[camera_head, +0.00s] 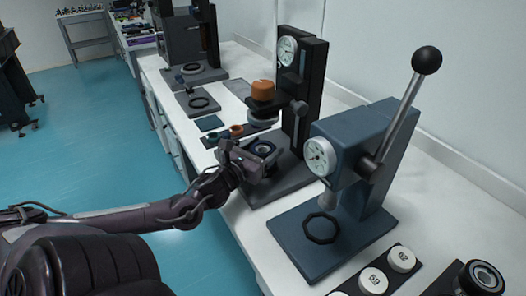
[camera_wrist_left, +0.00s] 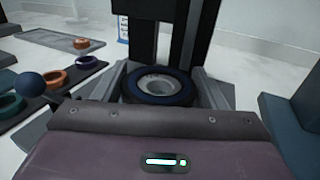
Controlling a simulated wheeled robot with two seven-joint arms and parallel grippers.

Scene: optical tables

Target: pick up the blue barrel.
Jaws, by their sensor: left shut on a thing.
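The blue barrel (camera_wrist_left: 160,86) is a short dark ring with a blue rim and a pale metal hollow centre. It sits upright between the two fingers of my left gripper (camera_wrist_left: 160,93), which touch it on both sides. In the head view my left gripper (camera_head: 262,158) is shut on the barrel (camera_head: 264,146) over the base of the black press (camera_head: 300,100). I cannot tell whether the barrel rests on that base or is just above it.
A blue-grey lever press (camera_head: 350,165) stands close on the right. Orange and teal rings lie on a dark strip (camera_head: 253,129) to the left. An orange-topped part (camera_head: 263,91) is above my gripper. White numbered discs (camera_head: 373,280) sit at the front right.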

